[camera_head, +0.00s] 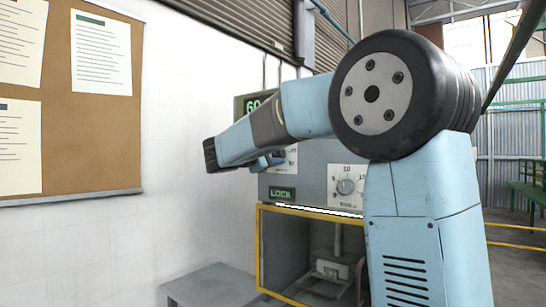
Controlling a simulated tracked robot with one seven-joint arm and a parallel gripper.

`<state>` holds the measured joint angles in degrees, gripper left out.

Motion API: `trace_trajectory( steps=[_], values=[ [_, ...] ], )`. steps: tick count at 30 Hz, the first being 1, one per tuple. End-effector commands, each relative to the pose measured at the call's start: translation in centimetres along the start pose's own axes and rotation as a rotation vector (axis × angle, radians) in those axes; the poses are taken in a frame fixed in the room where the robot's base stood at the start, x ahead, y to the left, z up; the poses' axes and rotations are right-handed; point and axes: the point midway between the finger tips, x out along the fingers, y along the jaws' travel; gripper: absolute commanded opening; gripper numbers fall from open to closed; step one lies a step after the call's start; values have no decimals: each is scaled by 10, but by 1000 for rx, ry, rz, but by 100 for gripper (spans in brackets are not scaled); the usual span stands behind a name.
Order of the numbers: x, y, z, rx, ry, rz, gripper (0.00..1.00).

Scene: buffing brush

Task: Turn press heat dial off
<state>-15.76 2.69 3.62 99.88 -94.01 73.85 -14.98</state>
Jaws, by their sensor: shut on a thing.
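A grey press (312,180) stands in the middle, with two white dial plates on its front. The right dial (346,186) is a round grey knob with a scale around it, and nothing touches it. The left dial plate (292,155) is partly hidden by my arm, and its knob and scale setting cannot be made out. My gripper (278,157) is small and partly hidden at the left dial plate, shut on the knob there. The labels are too small to read, so I cannot tell which dial is for heat.
A green display (252,104) reading "60" is partly covered by my arm. A green "LOCK" sign (281,194) sits above the yellow-edged press opening (258,250). A grey stand (215,287) is at the lower front. A corkboard (95,165) hangs on the left wall.

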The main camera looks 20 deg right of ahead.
Motion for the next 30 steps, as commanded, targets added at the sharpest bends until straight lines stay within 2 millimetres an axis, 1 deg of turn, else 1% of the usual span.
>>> trace_trajectory(
  steps=[1,30],
  values=[
    [-1,-6,-4,-50,4,-9,11],
    [0,-4,-2,-955,4,-6,12]
  ],
)
